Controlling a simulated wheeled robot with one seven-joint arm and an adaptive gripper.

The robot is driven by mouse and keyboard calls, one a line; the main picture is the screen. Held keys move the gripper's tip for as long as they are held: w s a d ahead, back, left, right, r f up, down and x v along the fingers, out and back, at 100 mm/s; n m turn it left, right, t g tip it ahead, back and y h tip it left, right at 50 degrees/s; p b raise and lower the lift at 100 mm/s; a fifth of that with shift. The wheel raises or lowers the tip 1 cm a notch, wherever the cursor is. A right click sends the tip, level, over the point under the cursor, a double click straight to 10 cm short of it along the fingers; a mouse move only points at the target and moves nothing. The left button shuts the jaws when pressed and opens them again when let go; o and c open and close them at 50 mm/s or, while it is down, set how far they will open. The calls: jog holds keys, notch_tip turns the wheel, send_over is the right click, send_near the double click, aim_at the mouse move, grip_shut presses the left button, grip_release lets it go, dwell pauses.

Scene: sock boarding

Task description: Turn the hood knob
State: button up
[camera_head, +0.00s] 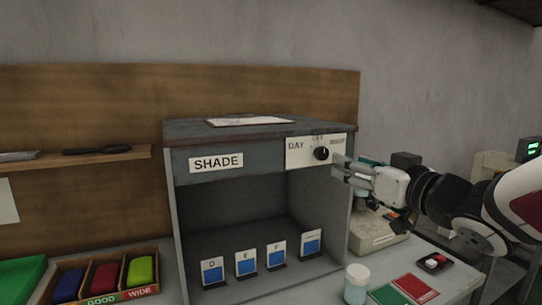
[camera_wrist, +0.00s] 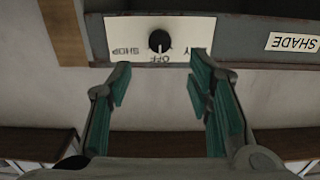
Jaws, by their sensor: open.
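The hood knob (camera_head: 321,153) is a round black dial on a white plate (camera_head: 301,155) at the front right of the grey hood. The plate reads DAY and OFF in the head view; SHOP also shows, upside down, in the wrist view. In the wrist view the knob (camera_wrist: 159,41) sits ahead of the fingertips, between their lines, with its white mark toward OFF. My gripper (camera_wrist: 160,80) is open and empty, its green-padded fingers apart from the knob. In the head view my gripper (camera_head: 345,170) is just right of the plate.
The hood (camera_head: 172,225) is an open-fronted box with several blue-marked cards inside. A white-lidded jar (camera_head: 356,284) and red and green cards (camera_head: 414,288) lie on the bench to the right. A bin of coloured rolls (camera_head: 105,280) stands at left.

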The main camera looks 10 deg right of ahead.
aim_at(324, 153)
jog(key=b+x, duration=0.1)
jog(key=x, duration=0.9)
grip_shut()
